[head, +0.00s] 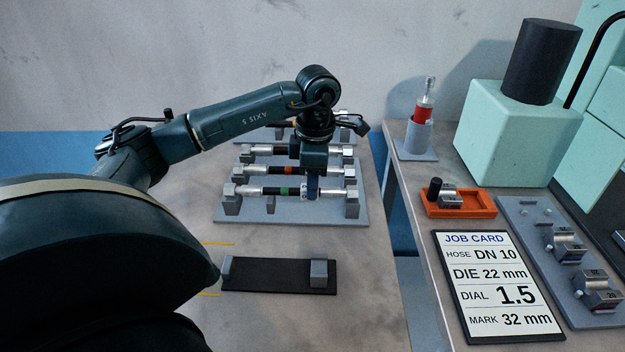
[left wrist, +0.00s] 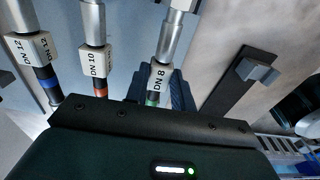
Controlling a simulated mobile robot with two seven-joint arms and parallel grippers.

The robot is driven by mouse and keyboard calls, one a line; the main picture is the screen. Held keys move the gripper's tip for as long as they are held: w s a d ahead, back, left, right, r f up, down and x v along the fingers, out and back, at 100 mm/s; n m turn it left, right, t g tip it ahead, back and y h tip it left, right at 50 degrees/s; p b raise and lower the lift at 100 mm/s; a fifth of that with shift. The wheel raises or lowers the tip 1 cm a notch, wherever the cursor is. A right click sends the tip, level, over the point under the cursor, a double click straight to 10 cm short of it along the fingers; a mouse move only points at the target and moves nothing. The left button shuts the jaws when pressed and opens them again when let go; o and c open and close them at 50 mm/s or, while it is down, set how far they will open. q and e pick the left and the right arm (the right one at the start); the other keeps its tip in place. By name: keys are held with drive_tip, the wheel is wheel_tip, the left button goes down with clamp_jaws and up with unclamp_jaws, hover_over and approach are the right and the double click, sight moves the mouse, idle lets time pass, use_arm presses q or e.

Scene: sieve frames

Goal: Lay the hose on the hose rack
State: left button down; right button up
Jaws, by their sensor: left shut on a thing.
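The hose rack (head: 262,213) is a grey base with end posts on the left table. The nearest hose (head: 265,191) is black with a green band and silver end fittings. It lies across the front of the rack, its ends at the posts; I cannot tell whether it is slightly lifted. My left gripper (head: 312,187) comes down from above and is shut on this hose, right of the green band. In the left wrist view the fingers (left wrist: 157,92) close around the hose tagged DN 8 (left wrist: 160,76). My right gripper is not in view.
Behind lie a hose with an orange band (head: 270,170), tagged DN 10 (left wrist: 97,62), and a blue-banded one tagged DN 12 (left wrist: 35,48). A black plate with grey blocks (head: 280,276) is in front. A job card (head: 497,285) and orange tray (head: 460,209) are on the right bench.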

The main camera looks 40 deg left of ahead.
use_arm(q)
drive_tip(key=shift+f, duration=0.3)
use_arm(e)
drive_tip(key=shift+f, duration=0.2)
use_arm(q)
drive_tip(key=c, duration=1.1)
unclamp_jaws()
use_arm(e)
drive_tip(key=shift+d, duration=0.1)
use_arm(q)
drive_tip(key=shift+r, duration=0.15)
wheel_tip(320, 180, up, 13)
drive_tip(key=p, duration=0.2)
drive_tip(key=shift+w+d, duration=0.15)
drive_tip(key=shift+d, duration=0.1)
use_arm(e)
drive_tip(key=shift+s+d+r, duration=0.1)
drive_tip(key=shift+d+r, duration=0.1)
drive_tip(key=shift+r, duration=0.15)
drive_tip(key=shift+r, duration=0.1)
